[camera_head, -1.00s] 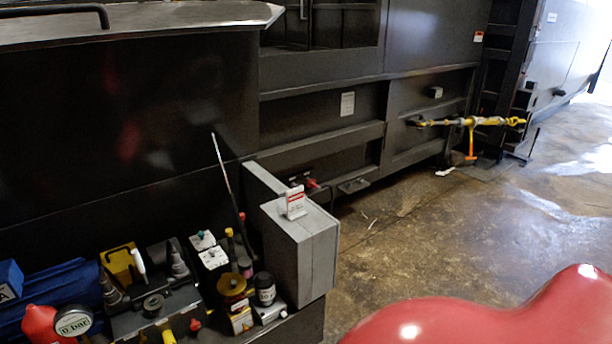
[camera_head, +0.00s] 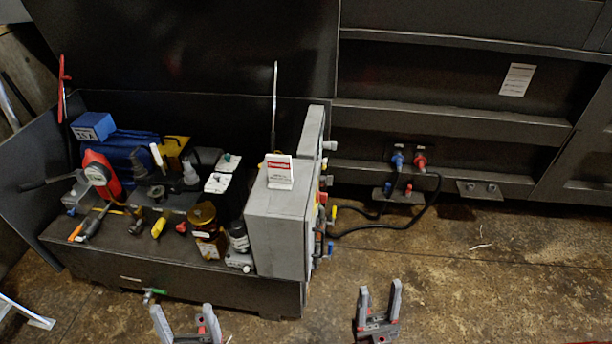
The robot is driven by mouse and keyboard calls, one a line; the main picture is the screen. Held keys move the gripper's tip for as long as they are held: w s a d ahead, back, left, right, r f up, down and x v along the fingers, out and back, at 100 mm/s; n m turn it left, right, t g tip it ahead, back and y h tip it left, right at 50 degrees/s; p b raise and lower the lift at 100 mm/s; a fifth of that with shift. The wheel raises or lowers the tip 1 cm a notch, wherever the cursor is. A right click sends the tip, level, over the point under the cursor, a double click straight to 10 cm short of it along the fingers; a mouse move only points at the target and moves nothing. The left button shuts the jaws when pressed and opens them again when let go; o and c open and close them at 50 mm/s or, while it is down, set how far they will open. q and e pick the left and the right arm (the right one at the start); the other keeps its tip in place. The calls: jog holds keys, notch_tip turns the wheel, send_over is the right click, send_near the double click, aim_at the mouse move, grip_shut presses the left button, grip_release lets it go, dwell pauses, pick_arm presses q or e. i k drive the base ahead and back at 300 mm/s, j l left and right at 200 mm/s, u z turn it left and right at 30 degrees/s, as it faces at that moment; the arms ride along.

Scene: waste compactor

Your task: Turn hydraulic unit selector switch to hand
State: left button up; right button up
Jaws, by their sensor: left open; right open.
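The grey control box (camera_head: 275,235) of the hydraulic unit stands at the right end of the unit, in the middle of the head view. Its right side carries several small coloured controls (camera_head: 322,205), seen edge-on. I cannot tell which is the selector switch or its position. My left gripper (camera_head: 184,314) is open and empty at the bottom edge, in front of the unit's base. My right gripper (camera_head: 380,290) is open and empty over the floor, to the right of and nearer than the control box. Neither gripper touches anything.
Black cables (camera_head: 385,230) run from the box's right side to blue and red couplings (camera_head: 408,160) on the dark compactor wall.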

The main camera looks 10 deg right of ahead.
aim_at(327, 180)
jog(key=k+l, duration=0.1)
jog(key=l, duration=0.9)
jog(key=i+l+u, duration=0.1)
jog(key=i+l, duration=0.15)
jog(key=i+l+u, duration=0.1)
jog(key=l, duration=0.25)
jog(key=i+l+u, duration=0.1)
jog(key=i+l, duration=0.25)
jog(key=i+l+u, duration=0.15)
jog(key=l, duration=0.2)
jog(key=i+l+u, duration=0.1)
jog(key=i+l, duration=0.15)
jog(key=i+l+u, duration=0.1)
jog(key=l, duration=0.4)
jog(key=i+l+u, duration=0.1)
jog(key=l, duration=0.3)
jog(key=i, duration=0.1)
